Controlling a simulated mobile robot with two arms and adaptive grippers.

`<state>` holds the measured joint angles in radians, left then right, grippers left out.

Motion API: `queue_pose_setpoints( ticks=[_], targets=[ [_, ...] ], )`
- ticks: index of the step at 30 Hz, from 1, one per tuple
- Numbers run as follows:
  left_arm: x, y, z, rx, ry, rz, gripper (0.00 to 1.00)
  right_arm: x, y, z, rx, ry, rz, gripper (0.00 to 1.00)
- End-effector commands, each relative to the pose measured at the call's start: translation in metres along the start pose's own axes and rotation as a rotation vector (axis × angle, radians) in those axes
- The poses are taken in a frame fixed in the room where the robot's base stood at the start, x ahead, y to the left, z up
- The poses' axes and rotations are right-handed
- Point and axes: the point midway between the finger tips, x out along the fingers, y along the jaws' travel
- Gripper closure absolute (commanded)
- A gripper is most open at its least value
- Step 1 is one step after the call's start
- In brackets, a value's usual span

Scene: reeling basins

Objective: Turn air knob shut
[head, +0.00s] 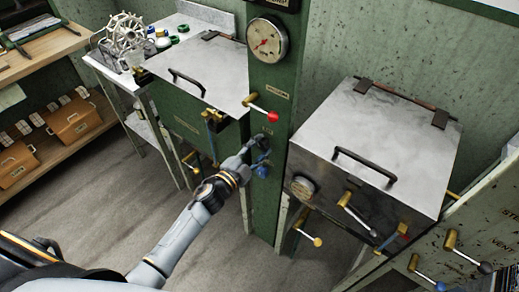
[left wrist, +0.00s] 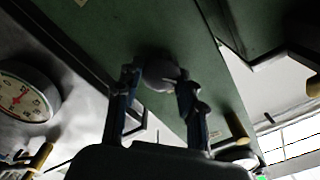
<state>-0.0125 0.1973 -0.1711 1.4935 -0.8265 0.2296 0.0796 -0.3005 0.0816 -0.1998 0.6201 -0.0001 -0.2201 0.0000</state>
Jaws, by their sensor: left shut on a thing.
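The air knob is a dark round knob (left wrist: 160,70) on the face of a green post (left wrist: 195,60), seen between my fingertips in the left wrist view. In the head view the post (head: 268,95) stands between two basins, with a small label above the knob. My left gripper (head: 261,153) reaches the post from the lower left. It also shows in the left wrist view (left wrist: 160,80), its two bluish fingers on either side of the knob and shut on it. In the head view the gripper mostly hides the knob. My right gripper is not in view.
A pressure gauge (head: 267,40) and a red-tipped lever (head: 262,110) sit higher on the post. A lidded metal basin (head: 375,140) with brass levers stands right. Another lidded basin (head: 200,70) stands left. A wooden shelf (head: 60,150) is far left; grey floor lies between.

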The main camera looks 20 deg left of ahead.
Motion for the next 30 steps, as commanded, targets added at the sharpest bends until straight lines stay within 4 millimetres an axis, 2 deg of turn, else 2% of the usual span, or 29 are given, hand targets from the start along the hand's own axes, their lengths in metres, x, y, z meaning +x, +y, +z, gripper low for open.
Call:
queue_pose_setpoints(
  ticks=[15,22,30],
  targets=[
    [0.0,0.004,0.001,0.455,0.001,0.001,0.93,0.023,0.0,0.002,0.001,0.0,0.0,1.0],
    [0.0,0.004,0.002,0.581,0.001,0.002,0.93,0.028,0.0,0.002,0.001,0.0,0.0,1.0],
    [0.0,0.004,0.001,0.648,0.0,0.002,0.93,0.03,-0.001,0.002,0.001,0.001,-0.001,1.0]
  ],
)
